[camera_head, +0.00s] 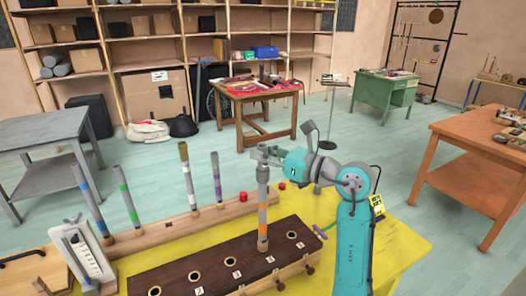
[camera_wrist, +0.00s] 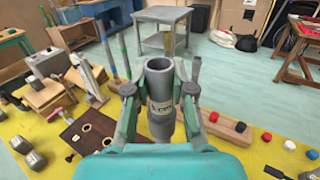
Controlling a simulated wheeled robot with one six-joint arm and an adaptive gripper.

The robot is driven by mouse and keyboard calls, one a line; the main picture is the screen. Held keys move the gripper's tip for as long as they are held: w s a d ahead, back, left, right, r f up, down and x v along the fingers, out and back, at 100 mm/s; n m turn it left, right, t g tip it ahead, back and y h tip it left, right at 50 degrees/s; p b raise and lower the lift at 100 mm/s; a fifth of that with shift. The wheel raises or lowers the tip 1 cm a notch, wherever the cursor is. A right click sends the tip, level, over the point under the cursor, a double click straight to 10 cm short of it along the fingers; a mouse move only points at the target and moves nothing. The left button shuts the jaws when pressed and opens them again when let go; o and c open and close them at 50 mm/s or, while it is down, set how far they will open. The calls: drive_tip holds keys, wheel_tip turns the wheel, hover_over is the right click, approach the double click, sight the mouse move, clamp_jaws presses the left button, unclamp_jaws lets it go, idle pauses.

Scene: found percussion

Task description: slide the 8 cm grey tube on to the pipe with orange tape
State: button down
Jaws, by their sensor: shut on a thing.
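My gripper (camera_wrist: 160,98) is shut on a grey tube (camera_wrist: 159,77), with a finger on each side of it. The tube's open top end faces the wrist camera, and a label ending in "cm" shows on its side. In the head view the tube (camera_head: 263,174) is upright, directly in line with the pipe with orange tape (camera_head: 262,229). That pipe stands upright in the dark wooden block with holes (camera_head: 180,275). The tube's lower end meets the pipe's upper part in the picture. I cannot tell whether it is around the pipe or just above it.
Pipes with blue (camera_head: 85,187), green (camera_head: 124,188) and purple (camera_head: 217,175) tape, and one with a brown top (camera_head: 184,152), stand behind the block.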

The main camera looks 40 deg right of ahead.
drive_tip(key=shift+f, duration=1.2)
drive_tip(key=c, duration=0.9)
unclamp_jaws()
drive_tip(key=v, duration=1.2)
drive_tip(key=shift+f, duration=0.1)
